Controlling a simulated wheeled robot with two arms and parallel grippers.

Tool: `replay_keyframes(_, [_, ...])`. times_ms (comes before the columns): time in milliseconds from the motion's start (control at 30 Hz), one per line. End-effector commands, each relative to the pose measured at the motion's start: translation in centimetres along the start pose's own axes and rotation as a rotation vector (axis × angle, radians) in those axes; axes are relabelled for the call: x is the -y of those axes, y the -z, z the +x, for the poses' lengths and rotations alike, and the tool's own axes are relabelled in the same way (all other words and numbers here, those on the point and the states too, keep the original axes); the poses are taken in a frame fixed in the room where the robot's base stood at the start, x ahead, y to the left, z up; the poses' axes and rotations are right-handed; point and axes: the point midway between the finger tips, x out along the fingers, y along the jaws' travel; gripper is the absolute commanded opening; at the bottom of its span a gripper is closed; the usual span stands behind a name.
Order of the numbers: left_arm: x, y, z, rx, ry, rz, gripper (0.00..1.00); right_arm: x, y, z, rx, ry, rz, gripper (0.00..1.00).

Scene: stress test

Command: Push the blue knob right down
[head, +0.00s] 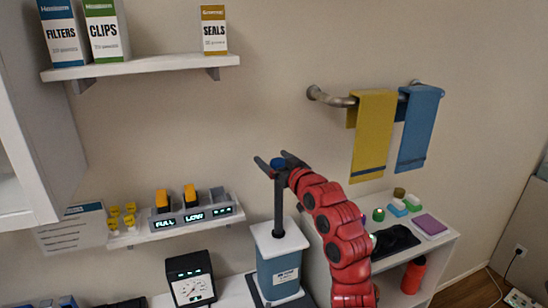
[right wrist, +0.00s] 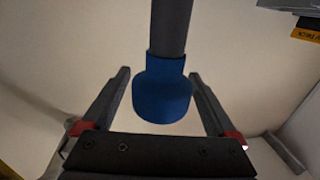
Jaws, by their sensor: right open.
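The blue knob (head: 278,163) sits on top of a dark upright shaft (head: 278,203), which rises from a blue box with a white lid (head: 278,262). The shaft stands well out of the box. My right gripper (head: 274,166) is at the knob's height, with its arm coming up from the lower right. In the right wrist view the open fingers (right wrist: 159,76) lie on either side of the knob (right wrist: 161,98), with a gap on both sides. My left gripper is out of view.
A shelf with yellow switches and lit FULL and LOW labels (head: 193,217) is to the left. A dial gauge (head: 190,280) stands left of the box. A towel rail (head: 335,99) and a white shelf unit (head: 440,237) are to the right.

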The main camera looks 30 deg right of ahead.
Motion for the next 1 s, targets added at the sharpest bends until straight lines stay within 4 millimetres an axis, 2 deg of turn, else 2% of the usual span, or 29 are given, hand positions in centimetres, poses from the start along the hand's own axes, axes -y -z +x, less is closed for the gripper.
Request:
replay_keyframes(133, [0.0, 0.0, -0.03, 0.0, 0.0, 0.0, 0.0, 0.02, 0.0, -0.02, 0.0, 0.0, -0.001, 0.93])
replay_keyframes(167, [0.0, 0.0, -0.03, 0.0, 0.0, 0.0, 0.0, 0.02, 0.01, -0.02, 0.0, 0.0, -0.001, 0.89])
replay_keyframes(667, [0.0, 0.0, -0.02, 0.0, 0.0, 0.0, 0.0, 0.02, 0.04, -0.05, 0.0, 0.0, -0.001, 0.0])
replay_keyframes(1000, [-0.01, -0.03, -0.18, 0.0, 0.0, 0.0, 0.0, 0.02, -0.13, -0.05, 0.0, 0.0, -0.001, 0.0])
